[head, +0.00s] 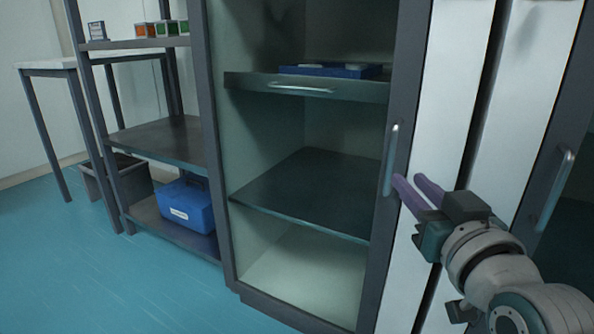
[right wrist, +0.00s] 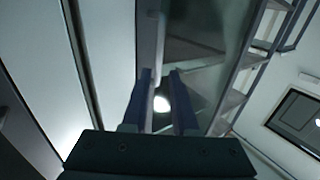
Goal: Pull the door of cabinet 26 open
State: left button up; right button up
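The cabinet has a dark-framed glass door (head: 402,85) that looks shut; no number is readable. Its upright metal handle (head: 390,160) is on the right side of the frame. My right gripper (head: 406,181) is just right of the handle's lower part, its two purple fingers open with a gap between them. In the right wrist view, the gripper (right wrist: 159,74) shows its fingers apart, with a pale upright strip beyond and between the tips. I cannot tell whether that strip is the handle or whether a finger touches it. My left gripper is not in view.
Inside the cabinet are a pull-out shelf (head: 245,82) bearing a blue tray (head: 305,71) and a lower shelf (head: 300,190). Another handle (head: 553,190) is at the right. An open rack (head: 155,140) with a blue box (head: 187,207) stands left. Floor in front is clear.

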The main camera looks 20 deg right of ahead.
aim_at(392, 161)
jog(key=b+x, duration=0.3)
jog(key=x, duration=0.5)
jog(key=shift+w+d+b, duration=0.15)
jog(key=shift+w+b, duration=0.05)
jog(key=shift+b, duration=0.2)
jog(key=shift+w+d, duration=0.1)
jog(key=shift+w, duration=0.25)
grip_shut()
dwell(0.6)
